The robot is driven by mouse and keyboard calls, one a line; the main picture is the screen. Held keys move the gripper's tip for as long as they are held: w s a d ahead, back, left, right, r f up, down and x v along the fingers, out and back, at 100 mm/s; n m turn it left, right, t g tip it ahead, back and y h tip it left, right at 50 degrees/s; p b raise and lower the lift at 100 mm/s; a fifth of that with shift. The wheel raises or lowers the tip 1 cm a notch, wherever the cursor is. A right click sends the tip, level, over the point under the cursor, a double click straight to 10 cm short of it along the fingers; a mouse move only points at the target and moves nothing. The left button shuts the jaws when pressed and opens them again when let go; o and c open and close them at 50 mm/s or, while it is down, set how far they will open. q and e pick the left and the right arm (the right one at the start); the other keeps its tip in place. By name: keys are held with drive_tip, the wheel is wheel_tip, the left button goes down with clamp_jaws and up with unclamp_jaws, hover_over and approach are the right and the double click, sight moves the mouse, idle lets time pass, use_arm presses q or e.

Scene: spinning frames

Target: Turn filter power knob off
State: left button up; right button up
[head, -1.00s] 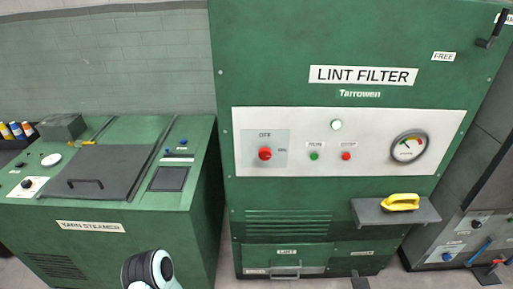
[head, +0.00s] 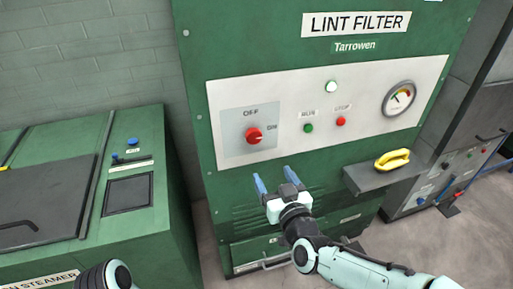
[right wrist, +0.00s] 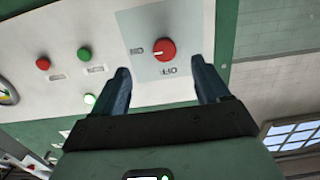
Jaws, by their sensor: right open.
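The red filter power knob (head: 254,135) sits on a grey square plate between an OFF label above and an ON label at its right. Its pale mark seems to face ON. The knob also shows in the right wrist view (right wrist: 162,50), upside down, beyond the fingertips. My right gripper (head: 276,179) is open and empty, with blue fingers pointing up, below and slightly right of the knob in the head view. In the right wrist view the open fingers (right wrist: 162,72) lie to either side of the knob's line, apart from it. My left gripper is out of view; only part of that arm shows.
The pale panel also carries a green button (head: 308,128), a red button (head: 341,121), a white lamp (head: 331,87) and a gauge (head: 399,98). A shelf (head: 375,178) with a yellow handle-like object (head: 392,159) juts out right of my gripper. The yarn steamer (head: 150,240) stands left.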

sight(255, 137)
drive_tip(key=shift+t, duration=0.3)
drive_tip(key=r+x, duration=0.1)
drive_tip(key=x, duration=0.8)
drive_tip(key=r+x, duration=0.1)
drive_tip(key=x, duration=0.3)
drive_tip(key=shift+w+a+r+p, duration=0.15)
drive_tip(key=shift+a+r+p, duration=0.15)
drive_tip(key=shift+a+p, duration=0.05)
drive_tip(key=c, duration=1)
